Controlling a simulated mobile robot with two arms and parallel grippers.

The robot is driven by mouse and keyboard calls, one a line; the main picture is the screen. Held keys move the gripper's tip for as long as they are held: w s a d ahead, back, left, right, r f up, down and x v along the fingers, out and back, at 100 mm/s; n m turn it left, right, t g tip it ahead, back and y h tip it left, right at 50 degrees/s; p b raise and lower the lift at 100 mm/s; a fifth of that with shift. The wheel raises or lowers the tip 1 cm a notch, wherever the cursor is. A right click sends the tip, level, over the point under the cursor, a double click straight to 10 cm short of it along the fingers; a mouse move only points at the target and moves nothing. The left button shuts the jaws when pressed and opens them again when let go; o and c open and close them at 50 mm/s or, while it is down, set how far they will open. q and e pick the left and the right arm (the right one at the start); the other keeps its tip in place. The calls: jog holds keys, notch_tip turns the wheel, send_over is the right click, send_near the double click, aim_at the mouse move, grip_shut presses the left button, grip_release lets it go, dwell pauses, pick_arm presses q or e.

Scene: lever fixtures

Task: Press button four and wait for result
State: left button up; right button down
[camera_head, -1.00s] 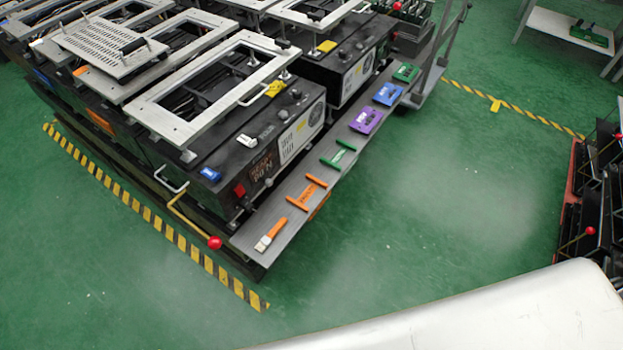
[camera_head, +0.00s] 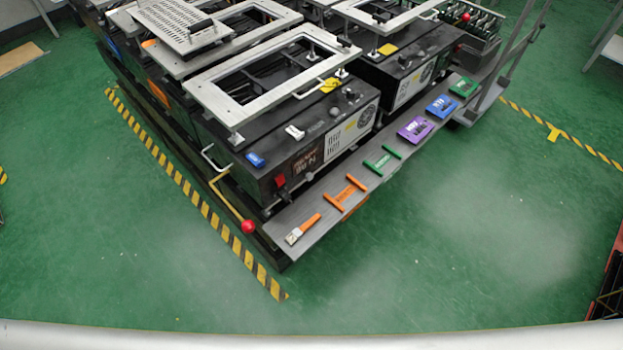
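No label lets me tell which control is button four. The nearest black test box (camera_head: 236,158) carries a blue piece (camera_head: 255,159) on its top edge, a white piece (camera_head: 294,131) farther along, and a red switch (camera_head: 280,181) on its front beside a dark panel with red characters. A red ball knob (camera_head: 248,226) ends a yellow lever at the box's near left corner. Neither of my grippers is in view, and nothing touches the fixtures.
A grey shelf (camera_head: 330,216) along the boxes holds a brush, orange and green handles, and purple, blue and green blocks. Yellow-black floor tape (camera_head: 196,200) runs along the bench's left side. Green floor is clear in front. A red-framed rack (camera_head: 610,285) stands at far right.

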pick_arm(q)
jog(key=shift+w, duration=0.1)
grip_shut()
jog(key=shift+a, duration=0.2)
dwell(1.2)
